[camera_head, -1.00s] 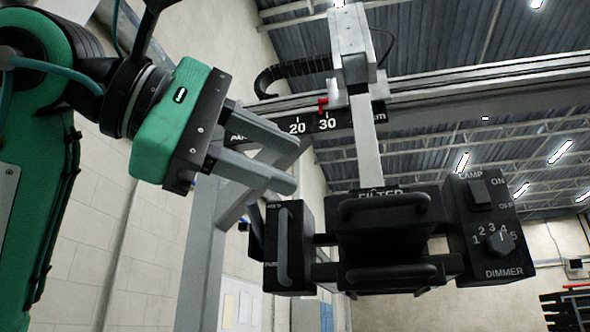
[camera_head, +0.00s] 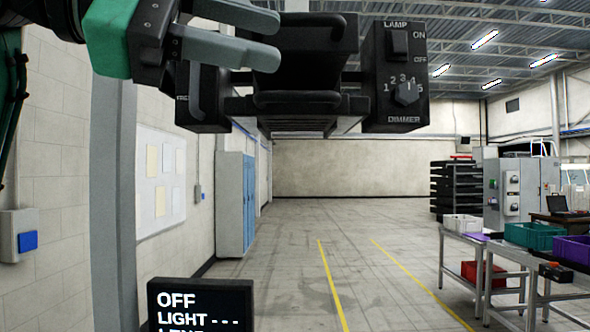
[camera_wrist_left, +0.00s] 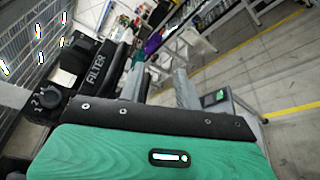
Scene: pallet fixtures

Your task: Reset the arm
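My left gripper (camera_head: 277,38) is at the top left of the head view, its two grey fingers apart with nothing between them. It overlaps the left part of a black lamp unit (camera_head: 300,100) in the picture; whether it touches the unit is unclear. The unit has a lamp switch and a dimmer knob (camera_head: 405,92) on its right box. In the left wrist view the fingers (camera_wrist_left: 160,72) are also apart and empty, with the panel marked FILTER (camera_wrist_left: 96,72) to their left. My right gripper is in neither view.
A black display (camera_head: 200,305) reading OFF and LIGHT stands at the bottom left. A grey post (camera_head: 113,200) rises on the left, with a blue cabinet (camera_head: 235,205) beyond. Tables with bins (camera_head: 530,237) stand at the right. The floor between is clear.

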